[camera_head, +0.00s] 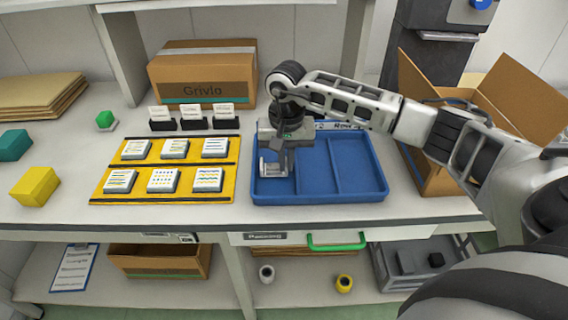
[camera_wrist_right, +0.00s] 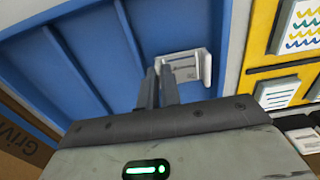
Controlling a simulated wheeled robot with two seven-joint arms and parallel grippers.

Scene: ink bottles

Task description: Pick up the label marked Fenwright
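My right gripper (camera_head: 280,164) is over the left compartment of the blue tray (camera_head: 336,198). Its fingers are close together, and it also shows in the right wrist view (camera_wrist_right: 160,72). A small white label piece (camera_head: 268,170) is at the fingertips, and in the wrist view its end (camera_wrist_right: 188,66) lies between them. Its print is too small to read. I cannot tell whether it touches the tray floor. Three white cards in black holders (camera_head: 193,123) stand behind the yellow mat (camera_head: 152,163). No name Fenwright is legible. My left gripper is out of view.
Several white printed tiles (camera_head: 163,181) lie on the yellow mat. A closed carton marked Grivla (camera_head: 203,82) stands behind, and an open carton (camera_head: 425,178) is right of the tray. Yellow (camera_head: 35,186) and teal (camera_head: 14,145) blocks are at left. The tray's middle and right compartments look empty.

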